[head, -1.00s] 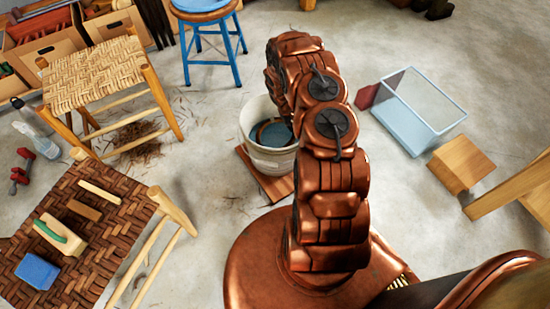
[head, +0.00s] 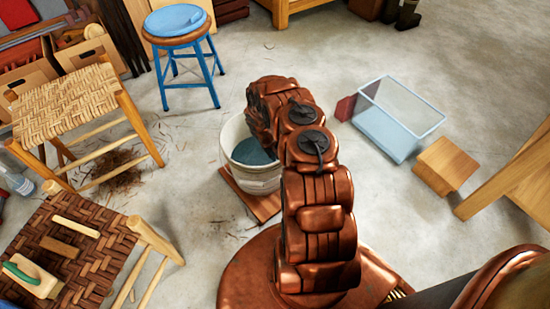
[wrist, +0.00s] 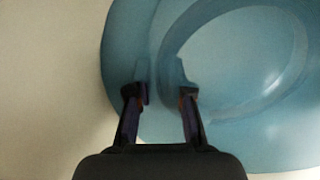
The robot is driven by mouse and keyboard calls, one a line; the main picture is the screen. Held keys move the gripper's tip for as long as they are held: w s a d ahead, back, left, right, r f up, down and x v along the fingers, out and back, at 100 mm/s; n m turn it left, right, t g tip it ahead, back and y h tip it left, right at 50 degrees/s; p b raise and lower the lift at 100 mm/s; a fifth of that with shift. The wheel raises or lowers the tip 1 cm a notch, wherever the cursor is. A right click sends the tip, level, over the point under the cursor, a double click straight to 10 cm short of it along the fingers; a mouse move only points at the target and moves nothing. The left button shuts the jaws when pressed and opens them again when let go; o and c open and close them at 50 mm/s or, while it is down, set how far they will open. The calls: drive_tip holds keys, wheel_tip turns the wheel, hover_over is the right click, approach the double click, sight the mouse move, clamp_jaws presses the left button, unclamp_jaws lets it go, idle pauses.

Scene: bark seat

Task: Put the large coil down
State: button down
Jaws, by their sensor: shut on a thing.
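A white bucket (head: 234,172) holding blue water (head: 252,153) stands on a brown board (head: 262,204) in the middle of the head view. My arm reaches over its far right side, and the gripper itself is hidden there. In the wrist view my gripper (wrist: 162,93) has its fingers on either side of a narrow strip at the left edge of a ring, which looks like the large coil (wrist: 225,112). The gripper is shut on it, over or in the blue water; the depth is unclear. The coil looks blue-tinted and blurred.
A blue stool (head: 180,24) and woven seats (head: 66,100) stand left. A clear bin (head: 394,145) and a wooden block (head: 446,166) lie right. The concrete floor between bucket and bin is mostly clear.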

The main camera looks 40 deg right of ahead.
drive_tip(key=shift+f, duration=0.7)
drive_tip(key=shift+f, duration=0.2)
drive_tip(key=c, duration=1.1)
unclamp_jaws()
drive_tip(key=shift+o, duration=0.2)
drive_tip(key=shift+r, duration=0.1)
